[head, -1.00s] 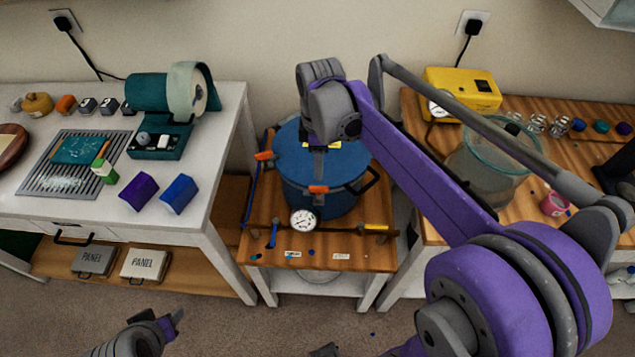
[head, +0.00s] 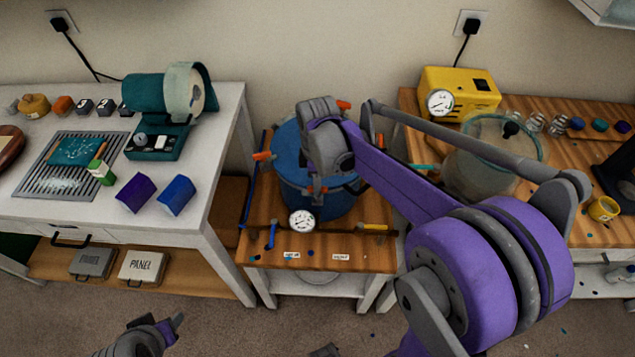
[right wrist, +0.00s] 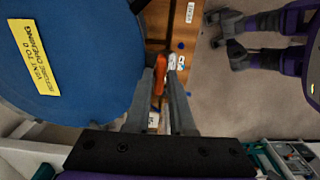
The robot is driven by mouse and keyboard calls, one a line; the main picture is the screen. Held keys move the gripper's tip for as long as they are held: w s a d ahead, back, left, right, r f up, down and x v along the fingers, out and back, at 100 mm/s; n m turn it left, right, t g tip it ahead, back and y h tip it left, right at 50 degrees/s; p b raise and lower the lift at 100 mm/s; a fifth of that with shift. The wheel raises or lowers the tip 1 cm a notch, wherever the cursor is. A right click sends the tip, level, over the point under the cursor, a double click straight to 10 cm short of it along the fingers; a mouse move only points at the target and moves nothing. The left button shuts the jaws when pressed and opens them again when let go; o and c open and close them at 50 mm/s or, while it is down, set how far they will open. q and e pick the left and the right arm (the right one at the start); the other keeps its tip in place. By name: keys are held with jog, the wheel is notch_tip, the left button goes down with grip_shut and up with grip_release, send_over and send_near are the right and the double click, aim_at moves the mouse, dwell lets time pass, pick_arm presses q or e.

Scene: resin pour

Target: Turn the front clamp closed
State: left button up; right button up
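The blue pressure pot (head: 290,165) stands on the small wooden table, partly hidden by my right arm. Its lid (right wrist: 65,60) fills the left of the right wrist view. The front clamp's orange handle (right wrist: 158,78) lies between the fingers of my right gripper (right wrist: 166,68) at the pot's front rim. A narrow gap shows beside the handle, so the fingers look open around it. In the head view that gripper (head: 318,192) is low at the pot's front. My left gripper (head: 172,325) is open and empty, away from the pot over the floor.
Other orange clamps sit at the pot's left (head: 262,156) and back right (head: 343,104). A pressure gauge (head: 301,221) and pipe with a blue valve handle (head: 271,235) run across the front. A clear vessel (head: 480,170) and yellow pump (head: 460,92) stand right.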

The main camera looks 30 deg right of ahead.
grip_shut()
jog(key=shift+m, duration=0.3)
jog(key=m, duration=0.3)
jog(key=shift+m+b, duration=0.3)
jog(key=shift+b, duration=0.05)
jog(key=m, duration=0.4)
jog(key=shift+m, duration=0.3)
jog(key=m+b, duration=0.1)
jog(key=m, duration=0.3)
jog(key=shift+m, duration=2.5)
